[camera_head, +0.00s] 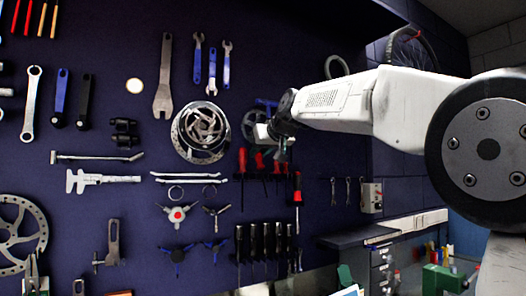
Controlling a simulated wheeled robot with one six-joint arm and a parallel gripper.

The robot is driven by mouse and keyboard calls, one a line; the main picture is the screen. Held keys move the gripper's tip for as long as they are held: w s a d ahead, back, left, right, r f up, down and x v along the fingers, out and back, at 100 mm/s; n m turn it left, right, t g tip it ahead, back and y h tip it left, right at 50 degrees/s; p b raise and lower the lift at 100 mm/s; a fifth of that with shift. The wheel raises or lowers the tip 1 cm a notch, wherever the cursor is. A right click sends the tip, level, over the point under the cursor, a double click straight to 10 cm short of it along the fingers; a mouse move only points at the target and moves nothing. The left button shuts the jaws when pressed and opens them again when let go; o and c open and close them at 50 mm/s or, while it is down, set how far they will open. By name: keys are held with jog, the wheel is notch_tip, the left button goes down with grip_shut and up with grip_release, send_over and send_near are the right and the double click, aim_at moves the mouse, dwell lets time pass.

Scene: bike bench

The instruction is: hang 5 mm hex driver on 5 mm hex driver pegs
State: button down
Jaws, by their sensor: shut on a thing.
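My gripper (280,148) is in front of the dark tool board, right of the round chrome disc and at the upper ends of some red-handled tools (260,162). It is shut on a slim tool, which I take for the 5 mm hex driver; the tool is too small and too covered to make out clearly. A row of black-handled drivers (265,242) hangs upright lower on the board. A longer red-handled tool (297,188) hangs just right of and below my gripper. The 5 mm hex driver pegs cannot be told apart from the other pegs.
The tool board (110,30) is crowded with spanners, a caliper (100,180), a round chrome disc (201,132) and a brake rotor (15,235). A workbench (345,240) with drawers stands at the lower right.

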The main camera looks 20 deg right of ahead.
jog(key=shift+w+a, duration=0.2)
jog(key=shift+w, duration=0.85)
jog(key=shift+w+a+f, duration=0.1)
jog(key=shift+w+f, duration=0.35)
jog(key=shift+w, duration=0.15)
jog(key=shift+w+f, duration=0.1)
jog(key=shift+f, duration=0.15)
jog(key=c, duration=1.1)
grip_release()
jog(key=shift+w, duration=0.1)
jog(key=shift+c, duration=0.2)
